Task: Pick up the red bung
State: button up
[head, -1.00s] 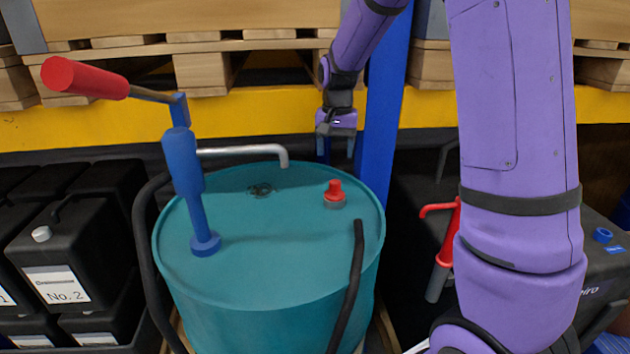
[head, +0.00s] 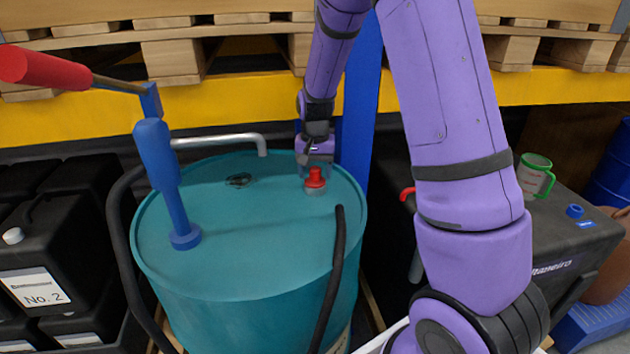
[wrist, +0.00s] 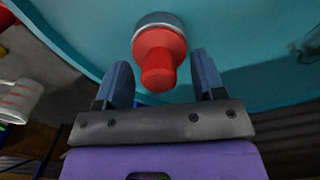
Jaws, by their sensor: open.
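The red bung (head: 315,179) stands upright on a grey collar near the right rear edge of the teal drum's top (head: 265,215). It also shows in the wrist view (wrist: 158,58), just past and between my fingertips. My gripper (head: 314,170) is at the bung, behind it in the head view. In the wrist view my gripper (wrist: 161,80) is open, with one dark finger on each side of the bung's line and clear gaps to both. Nothing is held.
A blue hand pump (head: 160,165) with a red handle and grey spout (head: 220,141) rises from the drum's left side. A black hose (head: 330,270) hangs over the front right. Black containers (head: 45,240) stand left. A green-white mug (head: 535,175) sits on a black box at right.

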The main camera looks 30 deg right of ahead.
jog(key=shift+f, duration=0.25)
jog(key=shift+c, duration=0.4)
jog(key=c, duration=1)
jog(key=shift+r, duration=0.15)
